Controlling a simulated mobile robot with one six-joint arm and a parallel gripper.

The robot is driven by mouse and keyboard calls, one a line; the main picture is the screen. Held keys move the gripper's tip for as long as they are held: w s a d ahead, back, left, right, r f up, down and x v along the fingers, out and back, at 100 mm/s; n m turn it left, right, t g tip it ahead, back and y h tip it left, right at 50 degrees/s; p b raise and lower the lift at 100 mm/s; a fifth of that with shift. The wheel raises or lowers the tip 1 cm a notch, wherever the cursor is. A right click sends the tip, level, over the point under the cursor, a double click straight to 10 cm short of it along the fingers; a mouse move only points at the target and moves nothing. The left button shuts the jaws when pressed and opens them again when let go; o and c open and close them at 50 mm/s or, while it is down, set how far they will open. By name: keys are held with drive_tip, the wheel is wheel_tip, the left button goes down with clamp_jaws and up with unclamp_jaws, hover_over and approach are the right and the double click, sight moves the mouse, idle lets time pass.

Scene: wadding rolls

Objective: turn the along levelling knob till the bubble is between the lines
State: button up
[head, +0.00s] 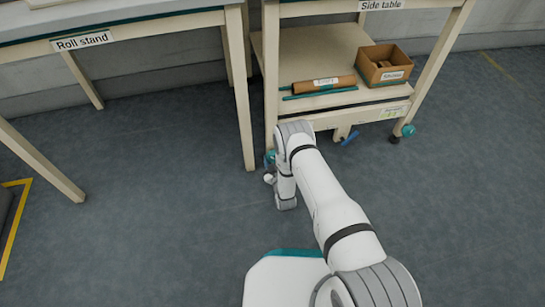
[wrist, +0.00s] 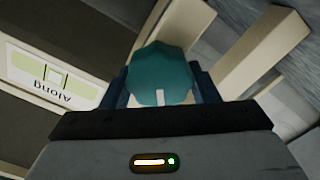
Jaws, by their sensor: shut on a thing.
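The teal lobed knob (wrist: 160,72) with a white mark sits between the dark fingers of my gripper (wrist: 160,84), which is shut on it. The level marked "Along" (wrist: 52,78) shows at the left of the wrist view, its lettering upside down. It has a pale green vial with two dark lines; a paler patch shows around the lines, but the bubble's exact edges are too small to tell. In the head view my arm reaches down to the front left leg of the side table (head: 330,50), and my arm mostly hides the gripper.
The side table's lower shelf holds a brown roll (head: 325,85) and an open cardboard box (head: 383,66). Another teal knob (head: 408,130) is at its right leg, and a blue lever (head: 349,138) is underneath. The roll stand (head: 130,35) is at left. Open floor lies in front.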

drive_tip(key=shift+a, duration=0.1)
drive_tip(key=o, duration=0.9)
drive_tip(key=shift+o, duration=0.2)
drive_tip(key=shift+s, duration=0.1)
drive_tip(key=p+v, duration=0.3)
drive_tip(key=v, duration=0.4)
drive_tip(key=shift+s, duration=0.35)
